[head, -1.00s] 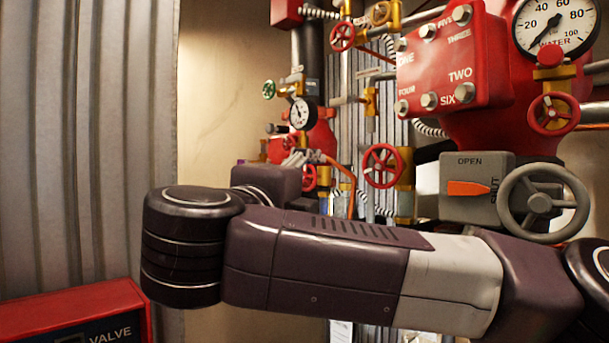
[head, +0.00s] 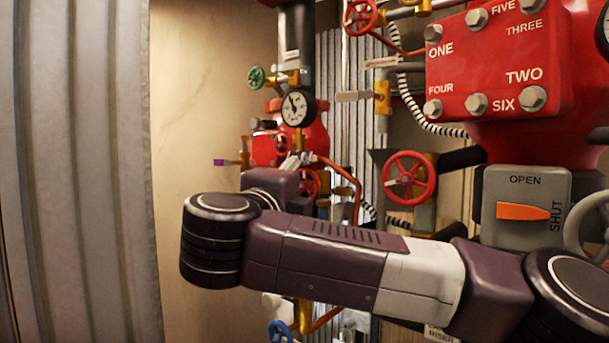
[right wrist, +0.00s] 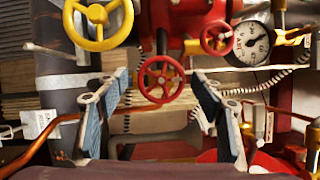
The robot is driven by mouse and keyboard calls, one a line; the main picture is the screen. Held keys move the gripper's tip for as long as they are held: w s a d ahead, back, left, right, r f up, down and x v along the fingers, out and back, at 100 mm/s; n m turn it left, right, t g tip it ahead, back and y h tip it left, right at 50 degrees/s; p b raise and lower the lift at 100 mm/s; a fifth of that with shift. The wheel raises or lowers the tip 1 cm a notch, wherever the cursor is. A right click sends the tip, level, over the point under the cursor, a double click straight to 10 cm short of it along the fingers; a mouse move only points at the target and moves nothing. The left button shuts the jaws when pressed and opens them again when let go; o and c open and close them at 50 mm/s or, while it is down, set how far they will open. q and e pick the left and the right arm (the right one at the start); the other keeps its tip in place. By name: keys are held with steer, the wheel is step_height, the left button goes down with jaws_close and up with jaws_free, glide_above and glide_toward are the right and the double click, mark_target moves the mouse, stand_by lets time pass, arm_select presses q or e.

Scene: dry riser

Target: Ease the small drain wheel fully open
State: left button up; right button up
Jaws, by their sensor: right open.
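Several small handwheels are in view, and no readable label tells me which is the drain wheel. In the right wrist view a small red wheel (right wrist: 161,79) lies beyond and between the fingers of my right gripper (right wrist: 163,100). The gripper is open, its blue-padded fingers apart to either side, with no visible contact on the wheel. In the head view the right gripper (head: 297,161) shows small behind my arm, beside a partly hidden small red wheel (head: 311,183). A blue wheel (head: 281,331) is low, below my arm. My left gripper is not in view.
A green wheel (head: 257,78) and a gauge (head: 298,108) sit above the gripper. A larger red wheel (head: 409,176) and a grey OPEN/SHUT box (head: 521,207) stand right. A yellow wheel (right wrist: 98,24) is upper left in the wrist view. A grey curtain-like panel (head: 75,170) fills the left.

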steer(key=shift+w+d+r, duration=0.1)
steer(key=shift+w, duration=0.45)
steer(key=shift+s, duration=0.1)
steer(key=c, duration=1.2)
steer(key=shift+o, duration=0.2)
